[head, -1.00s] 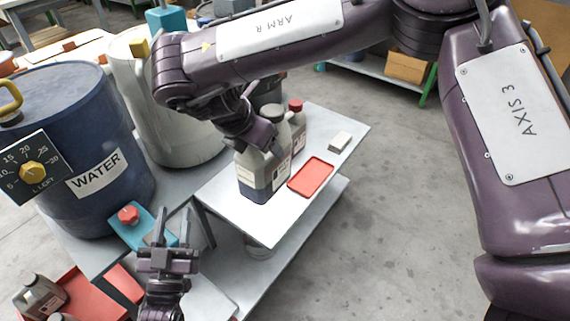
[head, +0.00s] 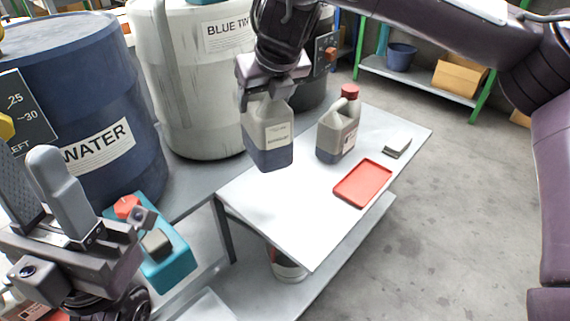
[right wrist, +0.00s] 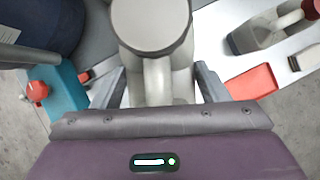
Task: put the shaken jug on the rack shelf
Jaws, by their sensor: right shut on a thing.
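My right gripper (head: 268,88) is shut on a translucent grey jug (head: 268,140) with dark liquid and a pale label. It appears to hold the jug upright, a little above the left part of the white table. In the right wrist view the jug (right wrist: 152,85) fills the space between the fingers, its round grey top facing the camera. A rack with green posts and a grey shelf (head: 418,88) stands at the back right. My left gripper (head: 45,190) is at the lower left, open and empty, its fingers pointing up.
The rack shelf holds a blue bucket (head: 401,57) and a cardboard box (head: 459,76). Large drums stand behind and left, including the WATER drum (head: 75,100).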

